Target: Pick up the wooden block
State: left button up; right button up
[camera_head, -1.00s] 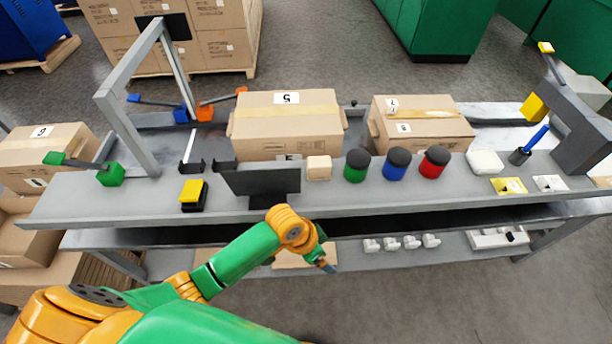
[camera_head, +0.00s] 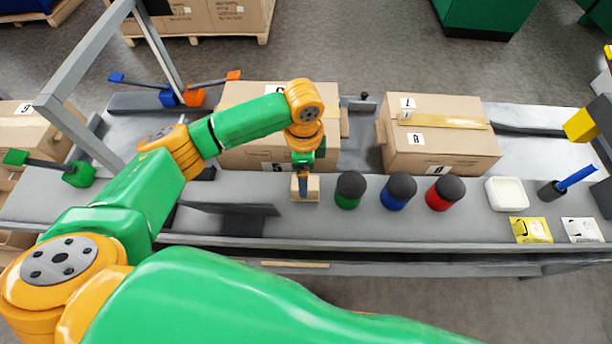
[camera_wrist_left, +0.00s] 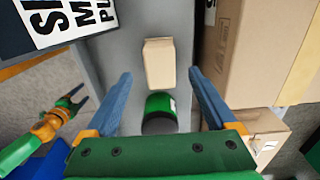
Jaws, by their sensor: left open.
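The wooden block (camera_head: 313,188) is a small pale tan block on the grey bench, left of the green-bodied jar. My left gripper (camera_head: 304,186) comes down from above it and hides part of it in the head view. In the left wrist view, the block (camera_wrist_left: 159,64) lies between the lines of my two blue fingers (camera_wrist_left: 160,76), with space on both sides. The fingers are spread and hold nothing; I cannot tell how high the tips are above the block. My right gripper (camera_wrist_left: 77,100) shows small at the left of the wrist view, its fingers apart and empty.
Black-lidded jars with green (camera_head: 349,200), blue (camera_head: 396,202) and red (camera_head: 442,203) bodies stand in a row right of the block. A large carton (camera_head: 235,155) stands close behind it. A dark panel (camera_head: 240,210) stands to its left. The bench front edge is near.

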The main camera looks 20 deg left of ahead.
pick_arm(q)
notch_tip(320, 180, down, 4)
jog(key=shift+s+d+f, duration=0.1)
jog(key=shift+s+f, duration=0.05)
jog(key=shift+f, duration=0.35)
grip_shut()
notch_tip(320, 180, up, 10)
jog(key=shift+r, duration=0.1)
